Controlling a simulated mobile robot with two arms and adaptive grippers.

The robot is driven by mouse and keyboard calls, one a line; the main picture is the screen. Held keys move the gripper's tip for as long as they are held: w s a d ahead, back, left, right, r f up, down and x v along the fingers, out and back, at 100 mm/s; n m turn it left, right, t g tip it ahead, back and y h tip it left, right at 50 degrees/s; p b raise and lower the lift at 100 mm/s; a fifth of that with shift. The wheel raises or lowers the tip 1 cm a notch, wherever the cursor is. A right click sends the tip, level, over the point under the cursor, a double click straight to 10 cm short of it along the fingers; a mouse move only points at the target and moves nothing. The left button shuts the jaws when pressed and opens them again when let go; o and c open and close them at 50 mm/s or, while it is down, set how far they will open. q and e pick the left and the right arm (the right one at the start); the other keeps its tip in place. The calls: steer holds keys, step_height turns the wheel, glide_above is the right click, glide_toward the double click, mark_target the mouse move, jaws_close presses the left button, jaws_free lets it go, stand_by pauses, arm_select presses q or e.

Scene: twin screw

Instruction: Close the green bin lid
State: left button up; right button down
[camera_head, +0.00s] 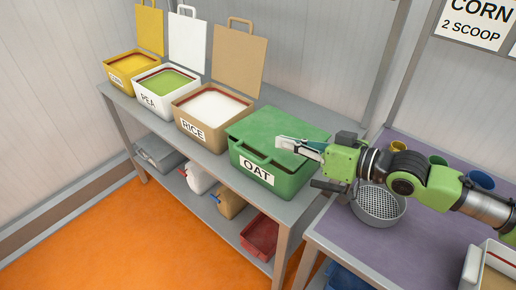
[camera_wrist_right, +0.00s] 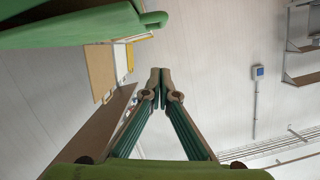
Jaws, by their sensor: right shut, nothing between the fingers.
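The green bin (camera_head: 286,187) labelled OAT stands at the right end of the grey shelf top. Its green lid (camera_head: 272,122) lies down across the top, with the handle (camera_head: 250,152) at the front edge; I cannot tell whether it sits fully flush. My right gripper (camera_head: 280,143) reaches in from the right, above the lid, and hides part of it. In the right wrist view its fingers (camera_wrist_right: 160,82) are together and empty, and a green surface of the bin or lid (camera_wrist_right: 75,22) shows at upper left. My left gripper is not in view.
The rice bin (camera_head: 191,132), pea bin (camera_head: 146,100) and corn bin (camera_head: 117,80) stand in a row to the left, their lids raised. A purple-topped table (camera_head: 365,240) at right holds a round metal sieve (camera_head: 378,207) and several coloured cups. Containers sit on the lower shelf.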

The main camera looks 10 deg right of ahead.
mark_target(265, 164)
steer(key=w+a+f+p, duration=0.2)
steer(key=w+a+f, duration=0.2)
steer(key=a+f, duration=0.1)
steer(key=shift+a+f, duration=0.25)
steer(key=shift+a, duration=0.3)
steer(key=shift+w, duration=0.1)
step_height(265, 164, down, 3)
steer(key=shift+a+f+b, duration=0.1)
steer(key=shift+a+b, duration=0.05)
steer(key=shift+b, duration=0.65)
steer(key=shift+s, duration=0.2)
steer(key=shift+f, duration=0.1)
